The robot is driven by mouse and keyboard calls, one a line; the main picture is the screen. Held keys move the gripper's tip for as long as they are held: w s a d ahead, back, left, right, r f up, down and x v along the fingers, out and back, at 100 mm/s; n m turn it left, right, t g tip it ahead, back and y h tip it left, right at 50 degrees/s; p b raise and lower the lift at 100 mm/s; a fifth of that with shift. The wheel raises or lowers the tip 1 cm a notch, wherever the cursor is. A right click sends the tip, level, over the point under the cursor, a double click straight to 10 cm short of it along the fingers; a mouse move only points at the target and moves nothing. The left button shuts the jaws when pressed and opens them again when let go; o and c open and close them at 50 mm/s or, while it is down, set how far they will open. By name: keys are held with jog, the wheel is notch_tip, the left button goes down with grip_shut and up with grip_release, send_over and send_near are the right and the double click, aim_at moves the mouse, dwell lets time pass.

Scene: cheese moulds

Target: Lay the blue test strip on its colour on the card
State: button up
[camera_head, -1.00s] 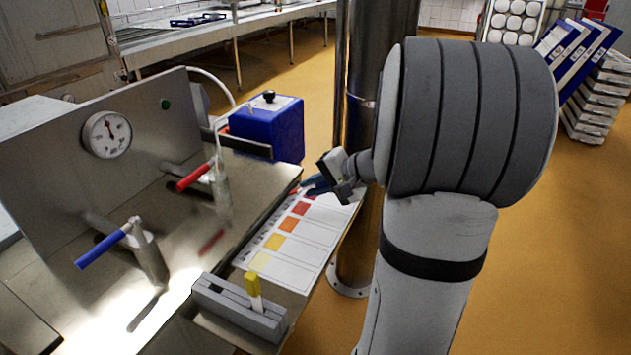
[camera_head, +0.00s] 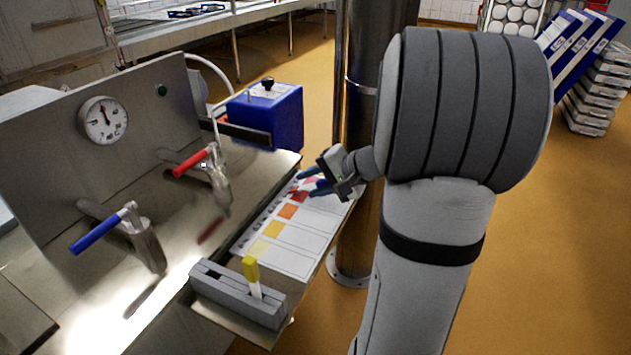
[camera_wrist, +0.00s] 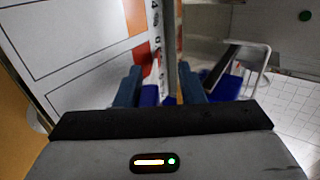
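The colour card (camera_head: 308,237) lies on the bench with squares running from pale yellow at the near end to red at the far end. My gripper (camera_head: 312,180) is over the far end of the card, its two blue fingers spread apart. In the wrist view my gripper (camera_wrist: 160,88) also shows a gap between its fingers. A small bright blue patch shows low in that gap; I cannot tell whether it is the blue test strip. No blue strip is clear in the head view, where the fingers hide part of the card's far end.
A grey holder (camera_head: 236,294) with a yellow-topped strip (camera_head: 252,275) stands at the card's near end. A blue box (camera_head: 268,114) stands beyond the far end. A red-handled tap (camera_head: 194,162) and blue-handled tap (camera_head: 97,234) stand left. A steel column (camera_head: 362,230) stands close right.

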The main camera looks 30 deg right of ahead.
jog(key=shift+o, duration=0.2)
jog(key=shift+s+d+r, duration=0.15)
jog(key=shift+r, duration=0.05)
jog(key=p+v, duration=0.1)
jog(key=v, duration=0.6)
jog(key=shift+s+d+p, duration=0.1)
jog(key=shift+s+p, duration=0.05)
jog(key=shift+p, duration=0.25)
dwell(0.3)
jog(key=s+a+r+n+g+h+p, duration=0.3)
jog(key=s+a+r+n+p, duration=0.2)
jog(key=p, duration=0.5)
jog(key=s+a+r+n+g+h+p, duration=0.3)
jog(key=s+a+r+n+p, duration=0.2)
jog(key=s+a+r+p, duration=0.3)
jog(key=a+r+p, duration=0.3)
jog(key=a+r, duration=0.1)
jog(key=shift+s+a+r+h, duration=0.2)
jog(key=shift+s+r+h, duration=0.1)
jog(key=shift+s+h, duration=0.1)
